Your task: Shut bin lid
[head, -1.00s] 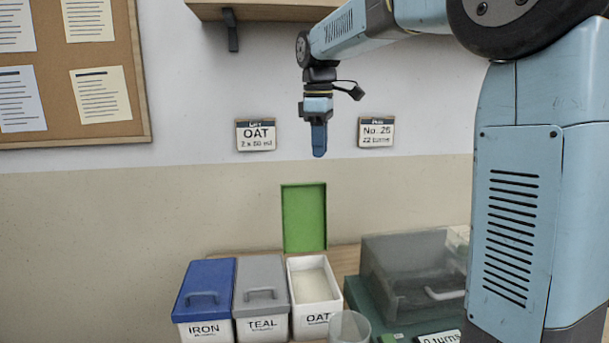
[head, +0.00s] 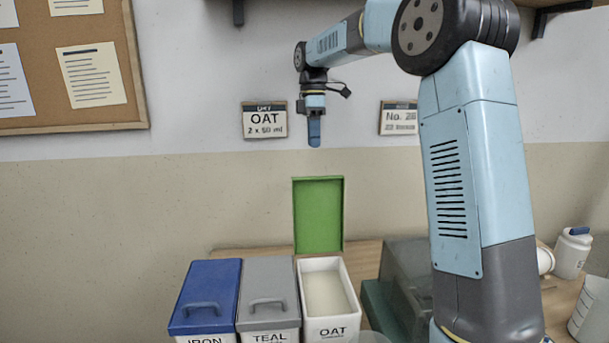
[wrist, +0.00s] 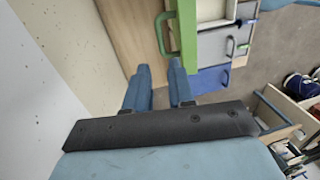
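The OAT bin (head: 330,328) is white, stands at the right end of a row of bins, and has pale powder inside. Its green lid (head: 318,215) is raised upright at the back of the bin. In the wrist view the green lid (wrist: 186,35) is seen near edge-on, with its green handle (wrist: 162,33) at its left. My gripper (head: 314,142) points down above the lid in the head view, apart from it. In the wrist view my gripper (wrist: 158,68) has a gap between its two blue fingers, with nothing held.
The IRON bin (head: 207,292) has a blue lid shut and the TEAL bin (head: 268,292) a grey lid shut. A clear-covered case (head: 405,270) stands right of the OAT bin, partly behind my arm. Wall cards (head: 264,120) hang behind.

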